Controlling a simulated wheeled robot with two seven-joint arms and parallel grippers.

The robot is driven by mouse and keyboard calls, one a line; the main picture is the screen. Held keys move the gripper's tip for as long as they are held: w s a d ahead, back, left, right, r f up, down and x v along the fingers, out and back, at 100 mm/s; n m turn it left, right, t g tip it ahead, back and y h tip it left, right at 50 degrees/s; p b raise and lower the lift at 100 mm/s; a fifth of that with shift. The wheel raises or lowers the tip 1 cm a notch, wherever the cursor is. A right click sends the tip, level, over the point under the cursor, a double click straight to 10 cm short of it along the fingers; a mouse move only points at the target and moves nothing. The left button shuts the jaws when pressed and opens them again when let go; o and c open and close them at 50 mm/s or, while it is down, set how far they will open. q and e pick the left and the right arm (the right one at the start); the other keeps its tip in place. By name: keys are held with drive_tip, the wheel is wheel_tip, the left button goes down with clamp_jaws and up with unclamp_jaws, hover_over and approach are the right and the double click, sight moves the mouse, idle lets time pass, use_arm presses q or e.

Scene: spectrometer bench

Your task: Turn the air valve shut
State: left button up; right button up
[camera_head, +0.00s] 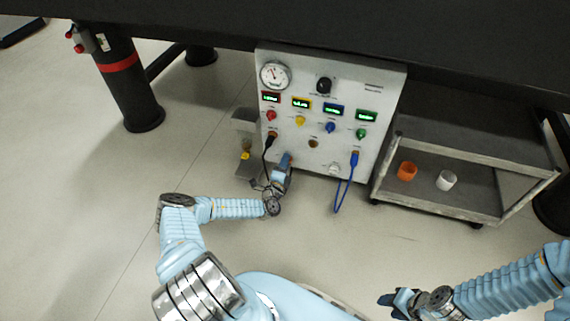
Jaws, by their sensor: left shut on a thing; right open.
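The grey instrument panel (385,85) stands under the dark bench. It bears a round pressure gauge (275,74), a black knob (324,85) and a row of red, yellow, blue and green knobs. No label that I can read marks the air valve. My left gripper (285,162) is at the panel's lower left, below the socket of the black cable (267,147). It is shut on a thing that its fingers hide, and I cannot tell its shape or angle. My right gripper (394,301) is open and empty above the floor at the lower right, away from the panel.
A blue cable (338,196) hangs in a loop from the panel's lower right. A small grey box with a yellow part (245,155) is left of the panel. A low cart (440,200) with an orange cup (407,171) and a white cup (446,180) stands right. Floor in front is clear.

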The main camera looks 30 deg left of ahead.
use_arm(q)
drive_tip(key=shift+f, duration=0.1)
idle(0.3)
drive_tip(key=o, duration=1)
drive_tip(key=shift+o, duration=0.2)
drive_tip(key=shift+s, duration=0.15)
drive_tip(key=p+v, duration=0.2)
drive_tip(key=v, duration=1.1)
drive_tip(key=shift+s, duration=0.35)
